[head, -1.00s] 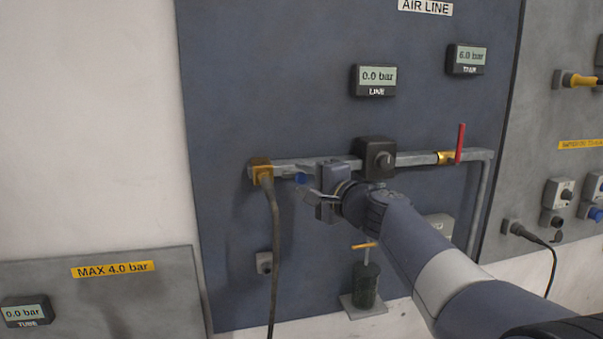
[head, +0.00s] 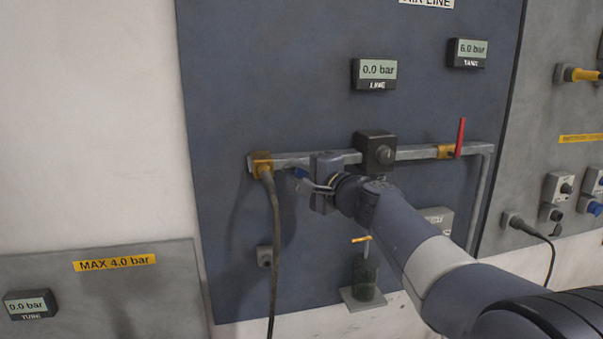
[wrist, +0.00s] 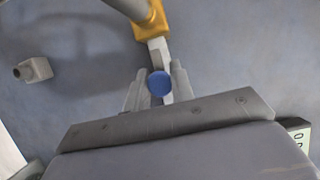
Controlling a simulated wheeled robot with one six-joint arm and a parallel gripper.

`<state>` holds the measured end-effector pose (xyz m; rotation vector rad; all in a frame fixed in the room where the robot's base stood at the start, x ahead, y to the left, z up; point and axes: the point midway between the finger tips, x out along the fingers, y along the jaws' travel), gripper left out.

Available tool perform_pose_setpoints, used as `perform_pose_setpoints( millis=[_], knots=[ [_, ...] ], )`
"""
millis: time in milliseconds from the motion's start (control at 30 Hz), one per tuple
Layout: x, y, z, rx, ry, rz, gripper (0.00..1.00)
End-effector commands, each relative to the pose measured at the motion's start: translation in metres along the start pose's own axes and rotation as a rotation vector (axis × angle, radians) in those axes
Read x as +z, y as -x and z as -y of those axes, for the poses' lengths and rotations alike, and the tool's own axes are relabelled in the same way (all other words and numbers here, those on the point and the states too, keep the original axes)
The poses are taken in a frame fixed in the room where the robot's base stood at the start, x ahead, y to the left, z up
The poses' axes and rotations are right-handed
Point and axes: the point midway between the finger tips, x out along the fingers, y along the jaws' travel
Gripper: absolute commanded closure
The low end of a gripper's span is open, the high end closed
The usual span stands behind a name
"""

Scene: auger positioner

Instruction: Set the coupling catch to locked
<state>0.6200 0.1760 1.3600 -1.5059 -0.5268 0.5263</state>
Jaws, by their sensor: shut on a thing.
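The yellow coupling (head: 262,163) sits at the left end of the grey air pipe, with a dark hose hanging from it. The blue knob (head: 299,172), which looks like the coupling catch, is just right of it at the pipe. In the wrist view the blue knob (wrist: 159,85) lies between the two pale fingers of my gripper (wrist: 159,90), with the yellow coupling (wrist: 151,22) beyond it. My gripper (head: 305,181) is shut on the blue knob. My gripper and wrist hide part of the pipe behind them. I cannot read the catch's setting.
A black valve block (head: 376,152) is on the pipe close to my wrist. A red lever (head: 461,137) stands upright further right. The LINE display (head: 375,73) reads 0.0 bar and the TANK display (head: 467,52) 6.0 bar. A small pump with a yellow handle (head: 361,240) is below.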

Motion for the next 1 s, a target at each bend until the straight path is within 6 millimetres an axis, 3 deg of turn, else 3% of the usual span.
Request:
perform_pose_setpoints(
  millis=[300, 600, 867, 900, 1000],
  knots=[
    [0.001, 0.0, -0.001, 0.001, 0.0, 0.001, 1.0],
    [0.024, -0.01, -0.003, 0.0, 0.001, 0.002, 1.0],
    [0.025, -0.01, -0.001, 0.002, -0.001, 0.003, 1.0],
    [0.025, -0.01, -0.001, 0.002, -0.001, 0.003, 0.74],
    [0.025, -0.01, -0.001, 0.001, -0.001, 0.002, 0.66]
  ],
)
